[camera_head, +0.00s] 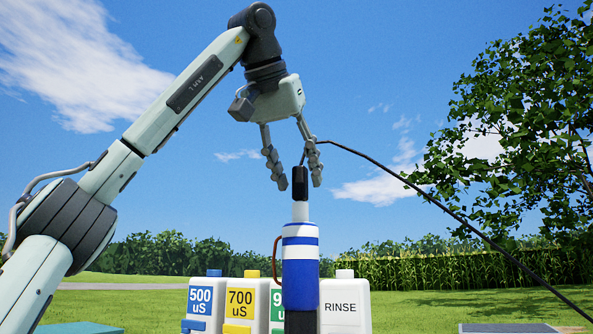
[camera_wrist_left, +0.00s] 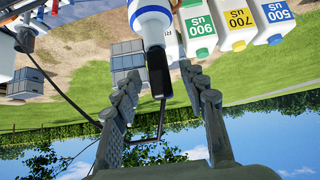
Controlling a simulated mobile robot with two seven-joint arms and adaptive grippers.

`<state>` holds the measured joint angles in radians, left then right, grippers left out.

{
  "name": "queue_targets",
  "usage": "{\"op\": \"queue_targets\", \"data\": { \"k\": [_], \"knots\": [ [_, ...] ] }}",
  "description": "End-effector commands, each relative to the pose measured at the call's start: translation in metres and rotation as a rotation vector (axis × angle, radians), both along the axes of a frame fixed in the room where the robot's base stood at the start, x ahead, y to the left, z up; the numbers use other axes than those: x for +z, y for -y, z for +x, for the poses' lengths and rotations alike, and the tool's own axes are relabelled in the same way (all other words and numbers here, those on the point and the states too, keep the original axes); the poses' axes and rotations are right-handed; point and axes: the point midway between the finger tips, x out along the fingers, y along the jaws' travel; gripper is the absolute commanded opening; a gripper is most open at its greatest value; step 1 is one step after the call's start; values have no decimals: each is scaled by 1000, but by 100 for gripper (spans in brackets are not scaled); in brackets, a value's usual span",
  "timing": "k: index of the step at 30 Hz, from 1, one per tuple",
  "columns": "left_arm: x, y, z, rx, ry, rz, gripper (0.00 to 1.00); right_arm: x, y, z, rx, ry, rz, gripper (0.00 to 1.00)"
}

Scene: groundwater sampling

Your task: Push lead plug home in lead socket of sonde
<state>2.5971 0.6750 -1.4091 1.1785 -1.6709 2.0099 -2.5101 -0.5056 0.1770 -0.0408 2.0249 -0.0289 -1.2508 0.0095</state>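The sonde (camera_head: 300,272), blue with white bands and a narrow white neck, stands upright in the head view. The black lead plug (camera_head: 300,180) sits in line on top of the neck, with a black cable leaving its upper end. How deep it sits in the socket is hidden. My left gripper (camera_head: 300,186) points down from above, its fingers open on either side of the plug with gaps showing. The wrist view shows the plug (camera_wrist_left: 158,76) between the spread fingers, and the white sonde end (camera_wrist_left: 150,18) beyond it. My right gripper is not in view.
Jugs marked 500 uS (camera_head: 201,304), 700 uS (camera_head: 240,302) and RINSE (camera_head: 346,304), plus a partly hidden green-labelled one (camera_head: 276,300), stand around the sonde. A dark post (camera_head: 300,321) is below it. The cable (camera_head: 436,201) arcs down right. Grey crates (camera_wrist_left: 127,55) show in the wrist view.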

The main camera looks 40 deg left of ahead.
Motion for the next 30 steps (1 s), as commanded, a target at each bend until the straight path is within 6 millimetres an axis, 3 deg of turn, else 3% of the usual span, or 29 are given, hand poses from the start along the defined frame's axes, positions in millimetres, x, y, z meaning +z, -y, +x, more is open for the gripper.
{"op": "queue_targets", "data": {
  "k": [11, 24, 30],
  "knots": [
    [7, 1, -6, 1, 3, 1, 44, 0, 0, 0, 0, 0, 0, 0],
    [67, 16, -67, 4, 5, 0, 44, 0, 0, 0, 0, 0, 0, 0],
    [81, 20, -81, 1, 1, 0, 44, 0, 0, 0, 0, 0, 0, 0]
  ]
}}
